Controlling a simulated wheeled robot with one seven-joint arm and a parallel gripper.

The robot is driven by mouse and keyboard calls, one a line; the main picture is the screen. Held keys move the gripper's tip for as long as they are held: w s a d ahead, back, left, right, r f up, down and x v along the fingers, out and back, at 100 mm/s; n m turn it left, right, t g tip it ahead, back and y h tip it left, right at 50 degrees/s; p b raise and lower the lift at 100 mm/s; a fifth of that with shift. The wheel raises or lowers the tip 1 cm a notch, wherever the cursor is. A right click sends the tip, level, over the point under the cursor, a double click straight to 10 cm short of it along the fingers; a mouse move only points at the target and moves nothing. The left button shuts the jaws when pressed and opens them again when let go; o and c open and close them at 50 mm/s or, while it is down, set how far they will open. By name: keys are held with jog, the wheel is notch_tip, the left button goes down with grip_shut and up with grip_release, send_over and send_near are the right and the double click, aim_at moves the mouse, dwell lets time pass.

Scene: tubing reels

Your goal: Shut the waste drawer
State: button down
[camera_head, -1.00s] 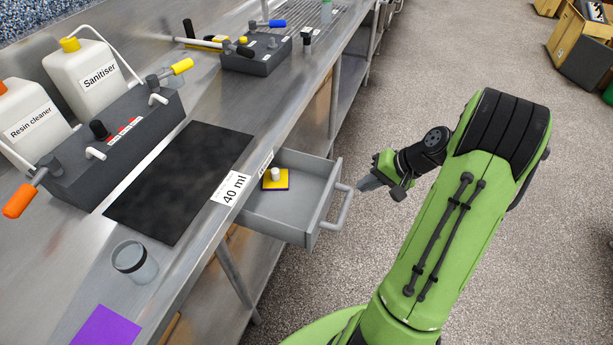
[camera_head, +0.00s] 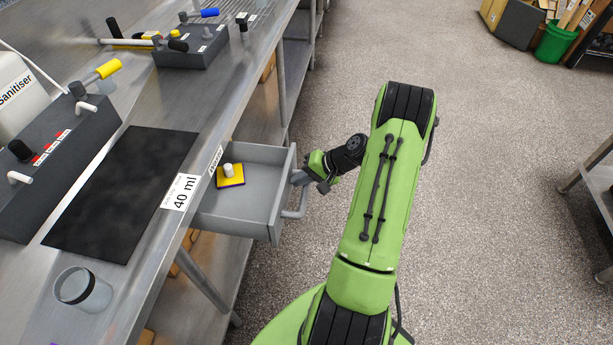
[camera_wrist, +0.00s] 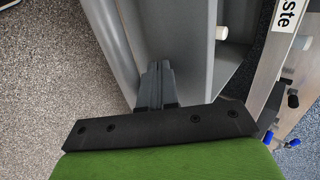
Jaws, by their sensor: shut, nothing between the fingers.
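The grey waste drawer (camera_head: 238,211) hangs open under the bench's front edge. A yellow and dark pad with a small white cylinder (camera_head: 230,175) lies inside it. My gripper (camera_head: 298,178) is shut and empty, at the outer side of the drawer's front near its handle (camera_head: 298,200). In the wrist view my shut fingertips (camera_wrist: 158,72) are close to the drawer's front panel (camera_wrist: 182,45), beside the handle bar (camera_wrist: 118,45). I cannot tell whether they touch it. Part of a label ending "ste" (camera_wrist: 290,18) shows on the bench edge.
The steel bench (camera_head: 130,280) carries a black mat (camera_head: 125,190), a clear cup (camera_head: 83,288), a Sanitiser jug (camera_head: 18,100) and grey valve blocks (camera_head: 190,50). The speckled floor to the right is mostly clear. A steel table (camera_head: 592,185) stands at the far right.

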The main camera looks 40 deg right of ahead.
send_over(244, 186)
jog(key=w+a, duration=0.1)
jog(key=w, duration=0.1)
jog(key=shift+s, duration=0.25)
jog(key=shift+w+a+r, duration=0.15)
jog(key=shift+a, duration=0.05)
jog(key=shift+a+r, duration=0.1)
jog(key=shift+r, duration=0.05)
dwell(0.5)
